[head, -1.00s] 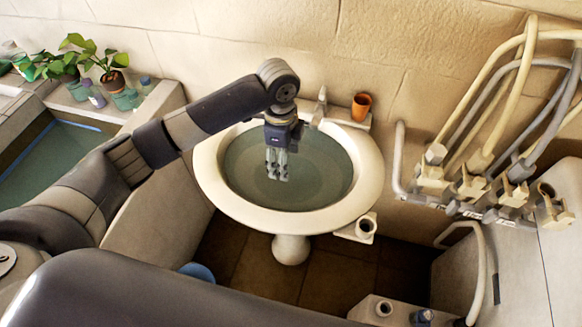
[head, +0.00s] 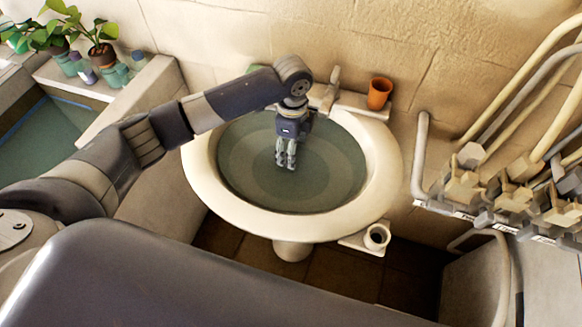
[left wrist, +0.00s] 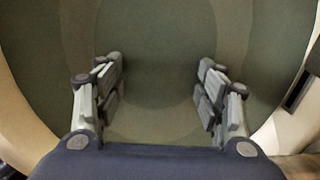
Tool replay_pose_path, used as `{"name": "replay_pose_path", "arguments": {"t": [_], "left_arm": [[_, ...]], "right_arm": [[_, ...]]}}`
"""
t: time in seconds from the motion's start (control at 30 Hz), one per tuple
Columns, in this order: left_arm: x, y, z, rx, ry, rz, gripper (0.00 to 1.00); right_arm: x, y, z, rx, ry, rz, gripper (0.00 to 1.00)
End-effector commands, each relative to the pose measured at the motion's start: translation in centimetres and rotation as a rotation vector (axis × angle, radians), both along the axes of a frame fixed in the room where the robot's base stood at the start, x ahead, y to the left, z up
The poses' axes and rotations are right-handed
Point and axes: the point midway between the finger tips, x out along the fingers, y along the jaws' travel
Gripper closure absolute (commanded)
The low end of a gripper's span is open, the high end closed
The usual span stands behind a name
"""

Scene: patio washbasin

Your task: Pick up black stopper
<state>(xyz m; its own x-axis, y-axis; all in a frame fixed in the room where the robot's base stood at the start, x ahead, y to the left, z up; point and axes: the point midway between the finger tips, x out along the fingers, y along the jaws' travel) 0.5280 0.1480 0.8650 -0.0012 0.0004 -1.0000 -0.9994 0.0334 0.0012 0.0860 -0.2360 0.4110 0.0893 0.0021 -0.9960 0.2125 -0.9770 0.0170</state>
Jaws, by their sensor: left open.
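The white washbasin (head: 395,170) holds greenish water (head: 320,185). My left gripper (head: 286,165) points down over the basin, a little left of its middle. In the left wrist view the left gripper (left wrist: 158,78) has its two fingers wide apart with nothing between them. Below it are the greenish bowl and water. I cannot make out a black stopper in either view. A dark slot (left wrist: 298,90) shows in the basin wall at the right of the left wrist view. My right gripper is not in view.
A tap (head: 332,88) and an orange cup (head: 379,93) stand on the basin's back ledge. A white cup (head: 376,237) is at the front right. Pipes and valves (head: 500,185) line the right wall. Potted plants (head: 103,53) and a water trough (head: 45,140) are at left.

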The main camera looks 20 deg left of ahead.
Motion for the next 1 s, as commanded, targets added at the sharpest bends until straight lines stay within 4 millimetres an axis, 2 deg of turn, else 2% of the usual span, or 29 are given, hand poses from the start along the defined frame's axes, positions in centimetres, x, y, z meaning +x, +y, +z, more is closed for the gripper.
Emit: {"name": "replay_pose_path", "arguments": {"t": [0.1,0.27,0.43,0.53,0.83,0.87,1.0], "left_arm": [[-0.1,0.0,-1.3,0.0,0.001,0.0,0.37],[-0.3,0.1,-2.3,0.001,0.001,-0.001,0.37],[-1.0,0.2,-4.8,0.001,0.002,0.0,0.37],[-0.8,0.2,-6.2,0.001,0.0,0.0,0.37],[-0.8,0.1,-6.9,0.0,-0.002,-0.002,0.37],[-0.8,0.1,-6.9,0.0,-0.002,-0.002,0.39],[-0.8,0.2,-6.9,0.0,-0.002,-0.001,0.71]], "right_arm": [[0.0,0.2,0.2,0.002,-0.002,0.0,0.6],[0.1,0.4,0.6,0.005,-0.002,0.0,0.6],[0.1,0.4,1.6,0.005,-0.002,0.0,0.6],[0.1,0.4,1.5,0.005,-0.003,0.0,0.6],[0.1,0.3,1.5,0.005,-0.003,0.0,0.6],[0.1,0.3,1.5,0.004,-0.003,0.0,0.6],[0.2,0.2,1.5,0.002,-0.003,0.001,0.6]]}}
